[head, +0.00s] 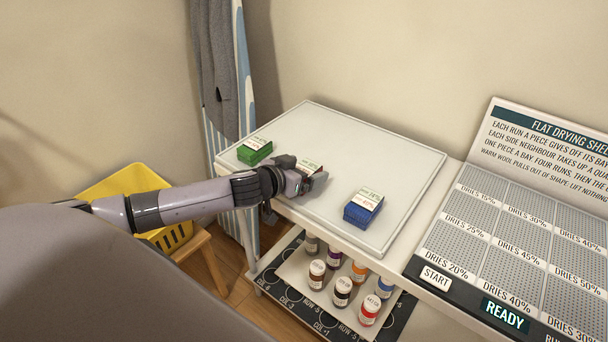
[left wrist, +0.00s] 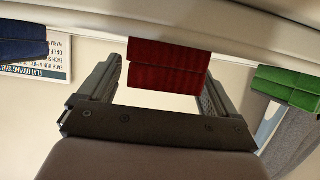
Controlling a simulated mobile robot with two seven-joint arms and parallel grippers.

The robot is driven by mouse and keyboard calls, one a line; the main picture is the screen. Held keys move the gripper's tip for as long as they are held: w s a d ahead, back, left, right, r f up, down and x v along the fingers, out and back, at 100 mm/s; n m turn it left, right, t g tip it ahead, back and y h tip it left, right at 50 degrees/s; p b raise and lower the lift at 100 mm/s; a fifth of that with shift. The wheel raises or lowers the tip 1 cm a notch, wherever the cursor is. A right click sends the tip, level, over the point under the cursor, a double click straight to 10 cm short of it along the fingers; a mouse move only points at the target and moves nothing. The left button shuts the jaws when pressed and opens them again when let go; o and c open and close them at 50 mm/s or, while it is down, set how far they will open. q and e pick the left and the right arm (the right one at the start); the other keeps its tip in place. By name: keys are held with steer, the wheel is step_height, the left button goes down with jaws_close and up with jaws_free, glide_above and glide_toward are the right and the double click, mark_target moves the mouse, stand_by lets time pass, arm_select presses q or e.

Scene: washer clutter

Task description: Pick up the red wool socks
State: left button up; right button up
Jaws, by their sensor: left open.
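The red wool socks (left wrist: 168,66) are a folded dark red bundle, lying between the green and blue bundles in the left wrist view. In the head view my left gripper hides most of them; a pale label and a little red (head: 308,167) show behind it. My left gripper (head: 312,181) is open at the front edge of the white table top. In the left wrist view its two fingers (left wrist: 160,82) stand apart on either side of the red bundle, and no grip shows. My right gripper is not in view.
A green bundle (head: 254,151) and a blue bundle (head: 363,209) lie on the white table top (head: 345,137). Several small bottles (head: 342,292) stand on a shelf below. A drying shelf panel (head: 510,235) is at right. A yellow basket (head: 120,182) and an ironing board (head: 243,80) are at left.

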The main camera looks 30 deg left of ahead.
arm_select(q)
steer(key=shift+w+f, duration=0.1)
steer(key=c, duration=1.1)
steer(key=shift+o, duration=0.2)
